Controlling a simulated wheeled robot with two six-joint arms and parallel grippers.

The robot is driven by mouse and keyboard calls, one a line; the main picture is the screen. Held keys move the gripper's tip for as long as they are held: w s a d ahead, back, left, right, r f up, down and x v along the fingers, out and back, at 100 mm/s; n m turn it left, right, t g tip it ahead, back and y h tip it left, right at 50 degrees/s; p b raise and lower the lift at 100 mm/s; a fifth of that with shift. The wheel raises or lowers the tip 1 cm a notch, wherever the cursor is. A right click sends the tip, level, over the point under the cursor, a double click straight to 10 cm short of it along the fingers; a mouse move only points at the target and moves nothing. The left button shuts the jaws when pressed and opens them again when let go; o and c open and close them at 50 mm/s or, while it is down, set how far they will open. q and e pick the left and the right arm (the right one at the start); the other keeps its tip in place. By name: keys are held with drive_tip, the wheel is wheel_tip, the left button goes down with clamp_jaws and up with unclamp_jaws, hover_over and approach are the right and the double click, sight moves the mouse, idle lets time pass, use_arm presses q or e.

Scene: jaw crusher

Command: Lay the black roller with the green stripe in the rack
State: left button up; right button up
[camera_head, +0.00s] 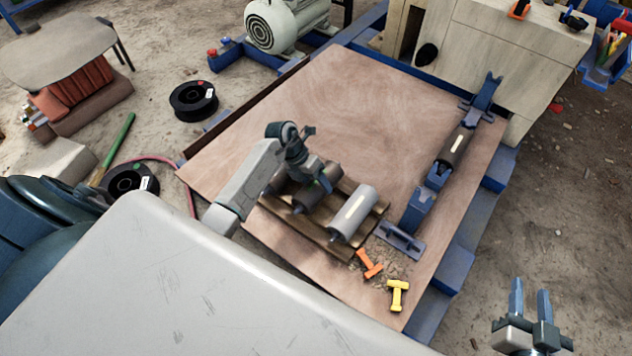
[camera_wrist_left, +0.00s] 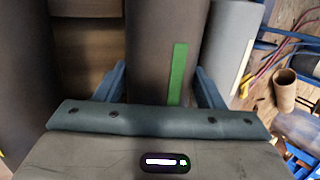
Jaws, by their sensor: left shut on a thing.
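The black roller with the green stripe (camera_wrist_left: 165,55) is between the fingers of my left gripper (camera_wrist_left: 160,82) in the left wrist view. Its green stripe faces the camera. In the head view my left gripper (camera_head: 312,178) is shut on this roller (camera_head: 322,192) at the wooden rack (camera_head: 300,225). A light grey roller (camera_head: 353,213) lies in the rack to its right, and another dark roller (camera_head: 275,184) is to its left, partly hidden by my arm. I cannot tell whether the held roller touches the rack. My right gripper (camera_head: 530,292) is open and empty at the lower right.
A blue bracket frame (camera_head: 418,212) holds a dark roller with a pale stripe (camera_head: 456,146) on the right of the wooden board (camera_head: 345,110). An orange piece (camera_head: 369,263) and a yellow piece (camera_head: 397,295) lie before the rack. The board's back is clear.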

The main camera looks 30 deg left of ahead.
use_arm(q)
drive_tip(key=shift+w+f+b, duration=0.1)
drive_tip(key=shift+f+b, duration=0.5)
drive_tip(key=shift+f, duration=0.2)
drive_tip(key=o, duration=1.7)
drive_tip(key=shift+f, duration=0.1)
drive_tip(key=p+v, duration=0.1)
drive_tip(key=v, duration=1)
drive_tip(key=shift+p, duration=0.4)
